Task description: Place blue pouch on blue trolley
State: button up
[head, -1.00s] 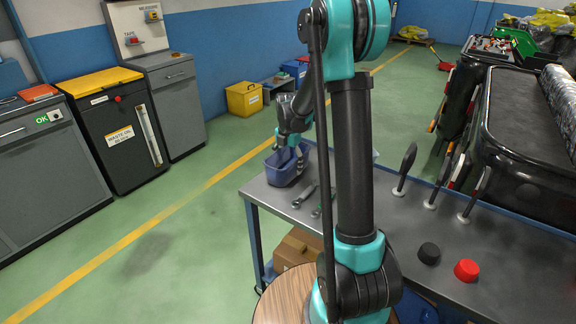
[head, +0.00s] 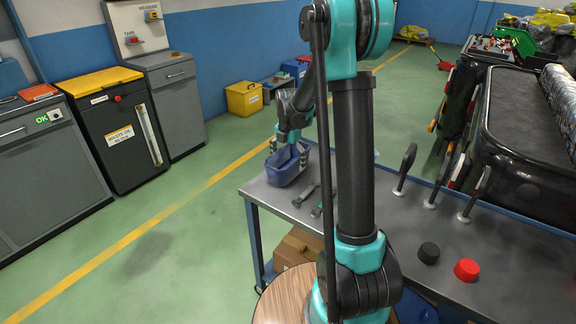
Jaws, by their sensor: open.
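The blue pouch (head: 282,173), which looks like an open-topped blue holder, sits upright on the left end of the grey-topped blue trolley (head: 251,187). The trolley has a blue frame and edge. My gripper (head: 288,147) is open, just above the pouch's top, with one finger to each side. Whether the fingers touch the pouch I cannot tell. My arm hides the middle of the trolley.
Dark wrenches (head: 306,196) lie right of the pouch. Several upright black-handled tools, a black knob (head: 429,253) and a red knob (head: 466,270) stand farther right. A cardboard box (head: 297,250) is below. Open green floor lies left.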

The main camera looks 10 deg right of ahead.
notch_tip(320, 180, up, 11)
jog(key=s+d+f+m, duration=0.1)
jog(key=s+m, duration=0.3)
jog(key=s+f+m+t, duration=0.1)
jog(key=s+f+m, duration=0.1)
jog(key=s+m, duration=0.3)
jog(key=s+d+f+m+t, duration=0.1)
jog(key=s+m, duration=0.4)
jog(key=shift+d+f, duration=0.2)
jog(key=shift+d, duration=0.15)
jog(key=s+f+m, duration=0.2)
jog(key=s+m, duration=0.2)
jog(key=s+d+f+m+t, duration=0.1)
jog(key=s+f+m, duration=0.1)
jog(key=s+m, duration=0.2)
jog(key=s+f+m+t, duration=0.1)
jog(key=s+f+m, duration=0.1)
jog(key=s+m, duration=0.3)
jog(key=shift+d+f, duration=0.2)
jog(key=shift+f, duration=0.15)
